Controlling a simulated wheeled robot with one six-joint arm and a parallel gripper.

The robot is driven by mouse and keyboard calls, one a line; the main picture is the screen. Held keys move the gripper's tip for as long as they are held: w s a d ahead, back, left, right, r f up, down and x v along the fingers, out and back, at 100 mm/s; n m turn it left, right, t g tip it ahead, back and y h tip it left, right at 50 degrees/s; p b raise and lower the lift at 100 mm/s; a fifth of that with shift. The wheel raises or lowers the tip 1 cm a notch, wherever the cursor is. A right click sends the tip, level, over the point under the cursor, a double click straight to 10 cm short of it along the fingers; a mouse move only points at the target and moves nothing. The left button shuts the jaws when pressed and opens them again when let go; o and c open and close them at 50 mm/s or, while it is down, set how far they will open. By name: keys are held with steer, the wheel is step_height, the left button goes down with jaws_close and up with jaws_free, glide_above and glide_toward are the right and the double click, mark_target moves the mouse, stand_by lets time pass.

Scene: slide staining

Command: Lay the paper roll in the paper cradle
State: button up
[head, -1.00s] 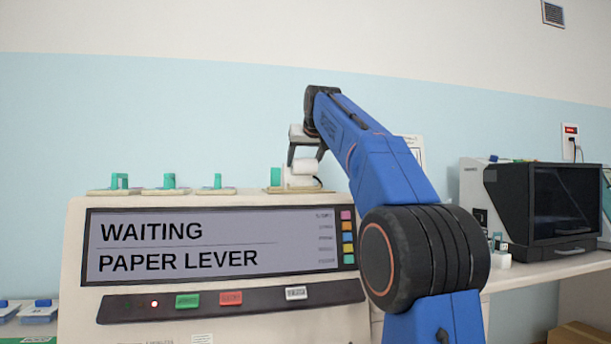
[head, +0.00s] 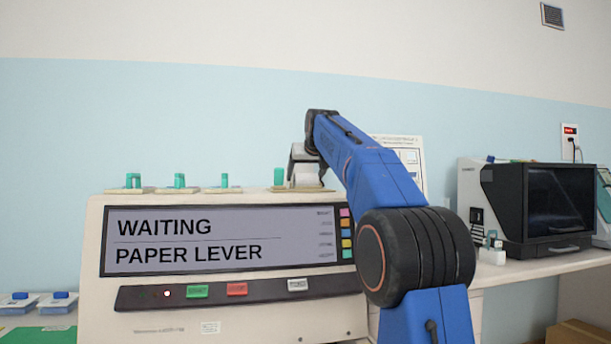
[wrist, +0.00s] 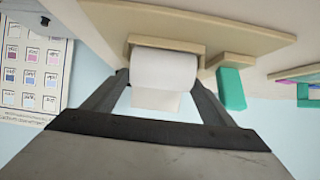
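The white paper roll (wrist: 163,72) sits between the two fingers of my gripper (wrist: 161,82), with a loose flap of paper hanging from it. The fingers are closed in on its two ends. The roll lies against the beige paper cradle (wrist: 168,44); how fully it rests in it I cannot tell. In the head view my gripper (head: 306,172) is low over the top of the machine, with the roll (head: 308,179) at the cradle base (head: 301,188). My blue arm partly hides the right side there.
The machine's screen (head: 232,238) reads WAITING, PAPER LEVER. A teal lever (head: 279,176) stands just left of the roll, and also shows in the wrist view (wrist: 231,88). Several teal knobs line the machine top further left. A black-fronted device (head: 556,203) stands right.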

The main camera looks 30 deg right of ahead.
stand_by(0.3)
steer(key=shift+s+r, duration=0.1)
steer(key=shift+r, duration=0.15)
steer(key=v, duration=1.1)
steer(key=shift+s+r, duration=0.2)
steer(key=shift+s, duration=0.05)
steer(key=shift+a, duration=0.1)
steer(key=s+a+f+n+g+y, duration=0.1)
steer(key=s+a+f+g, duration=0.1)
steer(key=s+a+f, duration=0.75)
steer(key=s+a+f+n+g+y, duration=0.1)
steer(key=s+a+f, duration=0.3)
steer(key=s+f, duration=0.9)
steer(key=s+a+f+g, duration=0.1)
steer(key=s+a+f, duration=0.1)
steer(key=s+f, duration=0.4)
steer(key=s+a+f+g, duration=0.1)
steer(key=s+f, duration=0.6)
steer(key=f, duration=1)
steer(key=s+a+f+n+g+y, duration=0.1)
steer(key=s+a+f, duration=0.2)
steer(key=s+f, duration=0.4)
step_height(320, 180, down, 5)
steer(key=shift+s+r, duration=0.15)
steer(key=shift+r, duration=0.05)
